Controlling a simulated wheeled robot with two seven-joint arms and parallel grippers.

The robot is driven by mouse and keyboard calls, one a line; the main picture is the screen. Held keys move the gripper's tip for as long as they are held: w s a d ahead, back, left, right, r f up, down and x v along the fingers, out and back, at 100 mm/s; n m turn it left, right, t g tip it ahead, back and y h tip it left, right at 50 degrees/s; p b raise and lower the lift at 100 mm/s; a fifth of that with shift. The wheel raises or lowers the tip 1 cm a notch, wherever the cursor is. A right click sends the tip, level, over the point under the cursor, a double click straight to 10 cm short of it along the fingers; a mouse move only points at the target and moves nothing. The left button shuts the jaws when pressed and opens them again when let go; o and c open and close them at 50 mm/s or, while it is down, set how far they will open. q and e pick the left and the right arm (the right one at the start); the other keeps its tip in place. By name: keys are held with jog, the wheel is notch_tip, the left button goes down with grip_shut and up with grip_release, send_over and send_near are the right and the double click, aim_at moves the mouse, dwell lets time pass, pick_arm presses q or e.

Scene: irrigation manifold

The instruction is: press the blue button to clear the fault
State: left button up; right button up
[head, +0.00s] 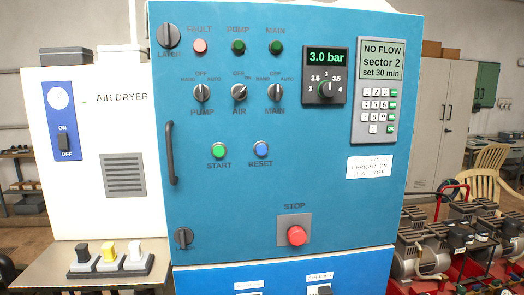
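The blue button (261,149) is a round push button labelled RESET, near the middle of the blue cabinet door (340,215). A green START button (219,150) sits to its left. The FAULT lamp (200,46) at the top left of the door looks pale pink; I cannot tell for sure whether it is lit. The display (378,58) at the upper right reads "NO FLOW sector 2 set 30 min". Neither of my grippers is in view, and nothing covers the blue button.
Three selector switches (239,92) sit above the buttons, and a red STOP button (297,236) projects below. A dark handle (171,153) stands out at the door's left edge. A white air dryer (95,150) is at left; compressors (430,255) are at right.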

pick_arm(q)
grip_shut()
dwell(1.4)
